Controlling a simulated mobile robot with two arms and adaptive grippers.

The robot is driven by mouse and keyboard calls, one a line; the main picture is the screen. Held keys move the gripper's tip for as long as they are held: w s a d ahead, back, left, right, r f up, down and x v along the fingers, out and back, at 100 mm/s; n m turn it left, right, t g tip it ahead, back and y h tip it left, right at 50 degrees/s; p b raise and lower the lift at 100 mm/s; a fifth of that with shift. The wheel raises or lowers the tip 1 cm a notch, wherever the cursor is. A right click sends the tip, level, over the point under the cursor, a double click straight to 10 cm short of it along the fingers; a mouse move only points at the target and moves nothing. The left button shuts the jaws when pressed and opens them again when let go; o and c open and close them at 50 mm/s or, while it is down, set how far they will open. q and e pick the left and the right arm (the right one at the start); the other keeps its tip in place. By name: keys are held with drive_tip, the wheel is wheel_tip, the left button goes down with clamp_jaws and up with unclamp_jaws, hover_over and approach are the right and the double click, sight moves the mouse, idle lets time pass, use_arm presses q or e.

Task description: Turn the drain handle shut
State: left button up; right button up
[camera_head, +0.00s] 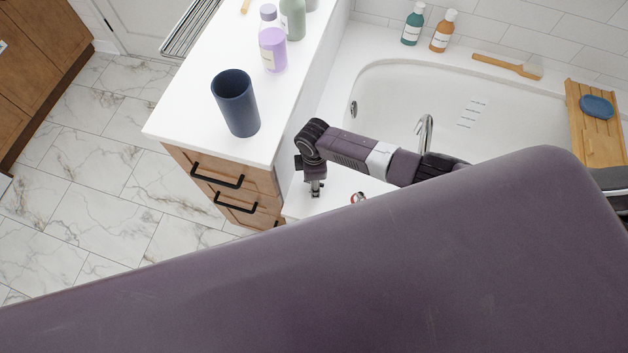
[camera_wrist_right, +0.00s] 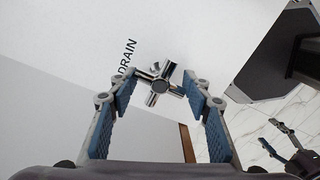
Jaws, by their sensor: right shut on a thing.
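The drain handle (camera_wrist_right: 160,86) is a chrome cross-shaped knob on a white surface in the right wrist view. The black word DRAIN (camera_wrist_right: 127,57) is printed beside it. My right gripper (camera_wrist_right: 160,78) has its blue-padded fingers on either side of the handle and is shut on it. In the head view my right arm reaches in from the right and the gripper (camera_head: 315,188) points down at the tub's near left corner; the drain handle cannot be made out there. My left gripper (camera_wrist_right: 283,142) shows at the right edge of the wrist view, its fingers apart and empty.
The white bathtub (camera_head: 380,75) has a chrome faucet (camera_head: 426,130) and a chrome-and-red fitting (camera_head: 357,198). A counter with a dark blue cup (camera_head: 236,103) and bottles stands left of it. My purple arm covers the lower head view. Marble floor lies at left.

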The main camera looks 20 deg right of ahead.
drive_tip(key=o, duration=1.2)
drive_tip(key=shift+c, duration=0.2)
drive_tip(key=shift+r, duration=0.1)
wheel_tip(320, 180, up, 12)
